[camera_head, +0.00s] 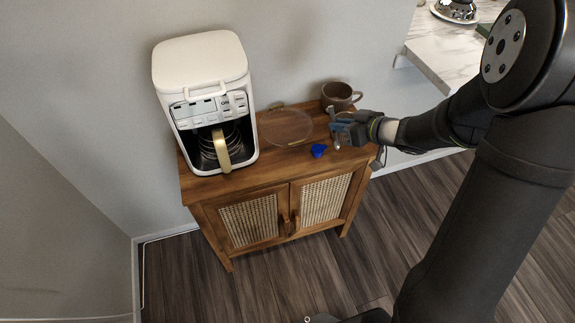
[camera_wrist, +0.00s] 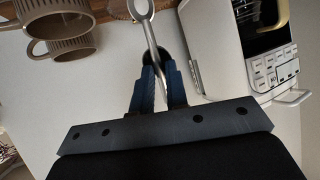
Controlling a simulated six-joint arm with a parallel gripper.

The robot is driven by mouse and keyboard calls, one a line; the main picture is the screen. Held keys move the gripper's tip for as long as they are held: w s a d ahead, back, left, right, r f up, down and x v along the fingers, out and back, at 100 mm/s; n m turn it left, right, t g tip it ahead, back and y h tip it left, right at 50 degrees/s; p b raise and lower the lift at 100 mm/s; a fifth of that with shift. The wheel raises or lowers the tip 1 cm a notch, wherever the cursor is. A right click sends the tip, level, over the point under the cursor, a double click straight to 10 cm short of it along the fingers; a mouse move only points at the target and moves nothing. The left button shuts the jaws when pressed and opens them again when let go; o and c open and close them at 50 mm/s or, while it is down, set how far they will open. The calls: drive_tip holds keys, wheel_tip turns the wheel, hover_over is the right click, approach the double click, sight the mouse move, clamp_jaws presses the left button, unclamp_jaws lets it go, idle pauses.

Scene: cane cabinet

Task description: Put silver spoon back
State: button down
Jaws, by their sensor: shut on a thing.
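The silver spoon (camera_wrist: 152,33) shows in the wrist view, running from the top edge down between the blue-padded fingers. My gripper (camera_wrist: 160,76) is shut on it. In the head view my gripper (camera_head: 340,130) is over the right part of the wooden cabinet top, in front of the brown mug (camera_head: 338,95). The spoon is too small there to make out clearly. Its upper end in the wrist view lies near the picture edge, and I cannot tell whether it touches anything.
A white coffee maker (camera_head: 205,95) stands on the left of the cabinet (camera_head: 245,184). A marble counter (camera_head: 440,50) is at the upper right.

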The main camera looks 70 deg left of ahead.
drive_tip(key=shift+n+g+h, duration=0.4)
drive_tip(key=shift+n+g, duration=0.3)
drive_tip(key=shift+s+a+f, duration=1.15)
drive_tip(key=shift+s+f, duration=0.7)
drive_tip(key=shift+s, duration=0.4)
drive_tip(key=shift+s+a+f, duration=1.1)
drive_tip(key=shift+s+f, duration=0.7)
drive_tip(key=shift+s, duration=0.5)
drive_tip(key=shift+s+a+f, duration=1.15)
drive_tip(key=shift+s+f, duration=0.7)
drive_tip(key=shift+s, duration=0.4)
drive_tip(key=shift+f, duration=0.15)
drive_tip(key=c, duration=1.4)
unclamp_jaws()
drive_tip(key=shift+c, duration=0.2)
drive_tip(key=v, duration=1.2)
